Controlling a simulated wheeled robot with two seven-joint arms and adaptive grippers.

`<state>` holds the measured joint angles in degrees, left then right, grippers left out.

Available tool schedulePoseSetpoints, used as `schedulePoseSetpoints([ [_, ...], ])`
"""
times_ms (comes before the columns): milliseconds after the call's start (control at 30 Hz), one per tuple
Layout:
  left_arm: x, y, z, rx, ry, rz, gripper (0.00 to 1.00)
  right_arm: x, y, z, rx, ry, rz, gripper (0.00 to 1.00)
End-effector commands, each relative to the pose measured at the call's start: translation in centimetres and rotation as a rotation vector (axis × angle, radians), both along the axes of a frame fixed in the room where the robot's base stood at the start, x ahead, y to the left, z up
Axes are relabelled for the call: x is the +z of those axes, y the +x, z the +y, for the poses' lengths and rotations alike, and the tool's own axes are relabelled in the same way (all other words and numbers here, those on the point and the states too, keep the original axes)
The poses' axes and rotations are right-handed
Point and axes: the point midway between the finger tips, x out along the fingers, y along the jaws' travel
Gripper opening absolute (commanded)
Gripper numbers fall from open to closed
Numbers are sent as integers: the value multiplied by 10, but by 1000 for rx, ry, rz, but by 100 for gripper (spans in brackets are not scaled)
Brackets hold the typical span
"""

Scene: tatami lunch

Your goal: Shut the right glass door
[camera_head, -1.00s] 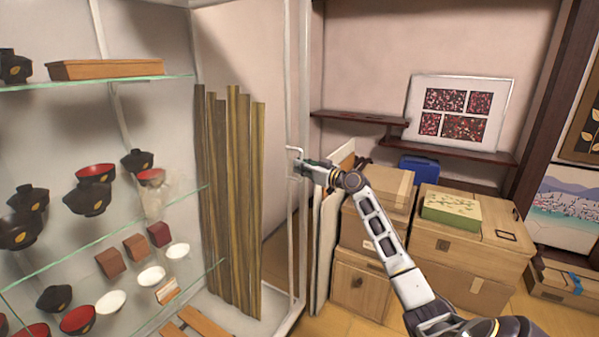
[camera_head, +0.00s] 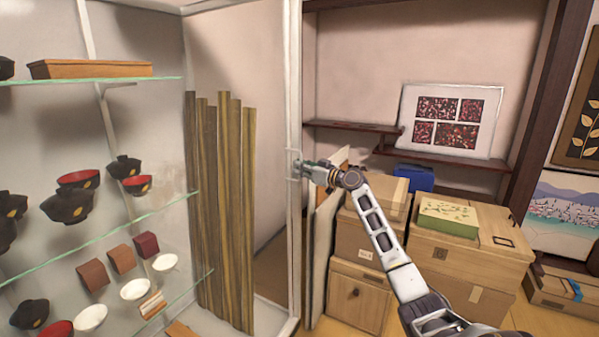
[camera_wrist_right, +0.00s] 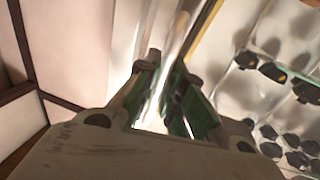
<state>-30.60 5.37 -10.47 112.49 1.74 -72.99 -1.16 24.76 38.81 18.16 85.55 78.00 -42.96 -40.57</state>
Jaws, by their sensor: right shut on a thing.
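The right glass door's pale frame (camera_head: 294,100) stands upright in the middle of the head view, at the right side of the display cabinet. Its small handle is largely hidden by my right gripper (camera_head: 303,169), which is shut on it. In the right wrist view, the fingers of my right gripper (camera_wrist_right: 165,100) point at a bright pale upright strip that runs between them; the handle itself is too blurred to tell. My left gripper is in neither view.
Glass shelves (camera_head: 95,250) with bowls and boxes fill the left. Bamboo-like poles (camera_head: 225,200) stand inside the cabinet. Wooden boxes (camera_head: 460,255), a blue case (camera_head: 413,178) and a framed print (camera_head: 450,120) are at the right, close behind my right arm.

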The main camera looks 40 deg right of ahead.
Motion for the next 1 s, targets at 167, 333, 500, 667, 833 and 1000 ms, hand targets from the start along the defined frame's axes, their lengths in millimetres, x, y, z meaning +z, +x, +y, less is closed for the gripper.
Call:
schedulePoseSetpoints([
  [167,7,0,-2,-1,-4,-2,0,1,1,-5,-2,1,-3,0],
  [333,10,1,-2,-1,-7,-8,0,2,2,-7,-3,1,-3,0],
  [500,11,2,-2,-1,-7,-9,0,2,2,-8,-5,0,-4,0],
  [667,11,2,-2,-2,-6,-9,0,3,2,-9,-7,-1,-5,0],
  [833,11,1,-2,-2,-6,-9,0,4,2,-10,-9,-1,-7,16],
  [1000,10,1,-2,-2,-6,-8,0,3,2,-9,-6,0,-4,32],
])
